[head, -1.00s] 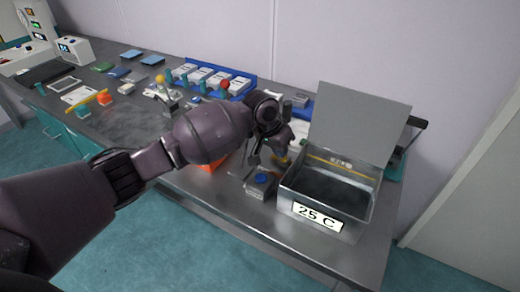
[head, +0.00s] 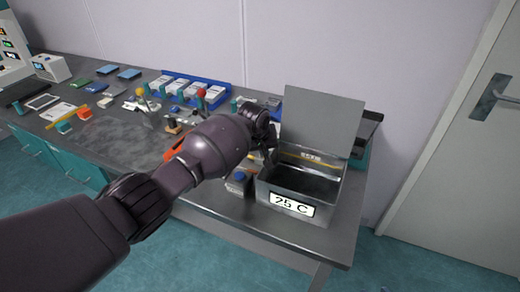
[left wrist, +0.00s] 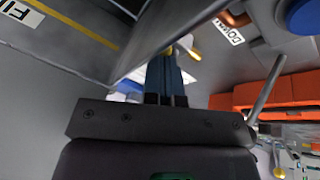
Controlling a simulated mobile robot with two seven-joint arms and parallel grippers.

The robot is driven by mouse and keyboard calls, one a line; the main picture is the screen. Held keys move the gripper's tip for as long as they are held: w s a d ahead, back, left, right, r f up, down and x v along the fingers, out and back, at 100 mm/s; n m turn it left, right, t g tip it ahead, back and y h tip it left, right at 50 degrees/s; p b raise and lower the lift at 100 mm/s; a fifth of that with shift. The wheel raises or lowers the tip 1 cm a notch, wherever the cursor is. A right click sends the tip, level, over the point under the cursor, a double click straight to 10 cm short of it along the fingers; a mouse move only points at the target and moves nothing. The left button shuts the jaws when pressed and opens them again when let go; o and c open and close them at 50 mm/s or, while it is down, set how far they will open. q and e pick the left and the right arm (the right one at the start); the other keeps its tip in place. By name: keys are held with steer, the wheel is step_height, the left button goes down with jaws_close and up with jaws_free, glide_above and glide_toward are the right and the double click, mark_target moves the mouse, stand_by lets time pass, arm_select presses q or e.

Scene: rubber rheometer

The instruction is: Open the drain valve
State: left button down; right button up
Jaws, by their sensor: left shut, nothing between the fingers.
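The metal tank marked 25 C (head: 265,196) stands open at the bench's right end, lid up. My left gripper (head: 268,152) is at the tank's back left, partly hidden by its own arm. In the left wrist view its fingers (left wrist: 167,72) are shut and empty, close to a small yellow-tipped part (left wrist: 193,52) beside the tank wall (left wrist: 70,75). This part may be the drain valve's handle; I cannot tell whether they touch. A grey box with a blue knob (head: 240,177) stands left of the tank; the knob also shows in the wrist view (left wrist: 304,14). My right gripper is not in view.
An orange object (head: 176,146) lies left of my forearm and shows in the wrist view (left wrist: 270,95). A blue rack with white boxes (head: 222,100) stands along the wall. The bench front (head: 290,237) before the tank is clear.

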arm_select(q)
steer(key=shift+w, duration=0.1)
steer(key=shift+f, duration=0.1)
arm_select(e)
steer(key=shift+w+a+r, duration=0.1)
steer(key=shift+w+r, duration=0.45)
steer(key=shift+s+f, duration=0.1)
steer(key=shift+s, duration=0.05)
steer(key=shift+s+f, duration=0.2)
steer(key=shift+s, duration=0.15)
arm_select(q)
steer(key=shift+f, duration=0.1)
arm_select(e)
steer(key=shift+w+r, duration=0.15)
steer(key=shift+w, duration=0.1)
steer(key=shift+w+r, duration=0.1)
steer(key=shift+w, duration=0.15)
arm_select(q)
steer(key=shift+a, duration=0.15)
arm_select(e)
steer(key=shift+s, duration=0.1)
arm_select(q)
steer(key=shift+w+a, duration=0.45)
steer(key=shift+w, duration=0.15)
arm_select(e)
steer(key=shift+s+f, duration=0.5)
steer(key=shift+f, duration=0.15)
